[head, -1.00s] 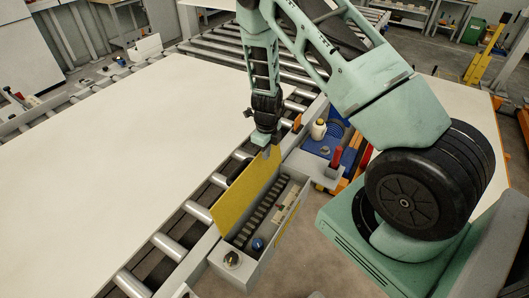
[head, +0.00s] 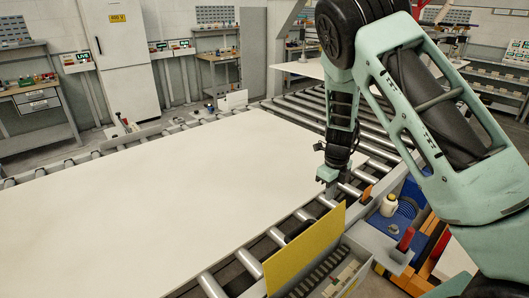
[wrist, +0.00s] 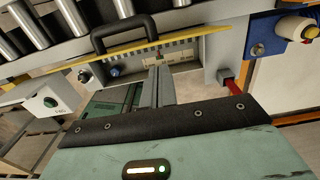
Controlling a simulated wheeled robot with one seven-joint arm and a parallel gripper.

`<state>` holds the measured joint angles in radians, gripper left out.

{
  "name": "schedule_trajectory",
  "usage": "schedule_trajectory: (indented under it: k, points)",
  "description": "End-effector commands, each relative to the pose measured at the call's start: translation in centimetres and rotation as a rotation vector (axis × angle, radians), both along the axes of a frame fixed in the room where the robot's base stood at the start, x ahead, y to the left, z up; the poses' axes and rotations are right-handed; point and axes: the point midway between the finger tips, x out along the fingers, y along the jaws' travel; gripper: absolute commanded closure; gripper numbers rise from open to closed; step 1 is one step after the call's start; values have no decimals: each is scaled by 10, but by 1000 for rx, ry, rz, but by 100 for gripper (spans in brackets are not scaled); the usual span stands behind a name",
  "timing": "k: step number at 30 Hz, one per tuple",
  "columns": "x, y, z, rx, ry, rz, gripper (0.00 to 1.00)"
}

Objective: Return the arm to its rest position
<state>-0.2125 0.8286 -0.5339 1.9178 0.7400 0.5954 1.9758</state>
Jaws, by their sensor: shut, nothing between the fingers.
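My arm reaches down from the upper right in the head view. My gripper (head: 329,187) is shut and empty, pointing down above the rollers by the white panel's right edge. It is apart from the yellow lid (head: 305,252), which stands raised on a grey box (head: 365,262). In the wrist view my gripper's fingers (wrist: 160,82) are together, in front of the box. The yellow lid shows there as a thin strip (wrist: 190,40) with a black handle (wrist: 123,33).
A large white panel (head: 190,165) lies over the roller conveyor (head: 290,108). Benches and a white cabinet (head: 122,62) stand behind.

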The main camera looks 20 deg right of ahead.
Motion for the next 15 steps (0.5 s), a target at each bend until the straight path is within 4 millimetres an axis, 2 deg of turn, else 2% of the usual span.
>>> schedule_trajectory:
  k: [4, 5, 8, 11, 12, 15]
  points:
    - [0, 0, 0, 0, 0, 0, 100]
    - [-1, 7, 0, 10, -1, 33, 100]
    - [-10, 46, 6, 62, -3, 248, 100]
    - [-32, 105, 19, 132, -19, 613, 100]
    - [-44, 129, 26, 157, -32, 788, 100]
    - [-81, 184, 44, 203, -74, 1241, 100]
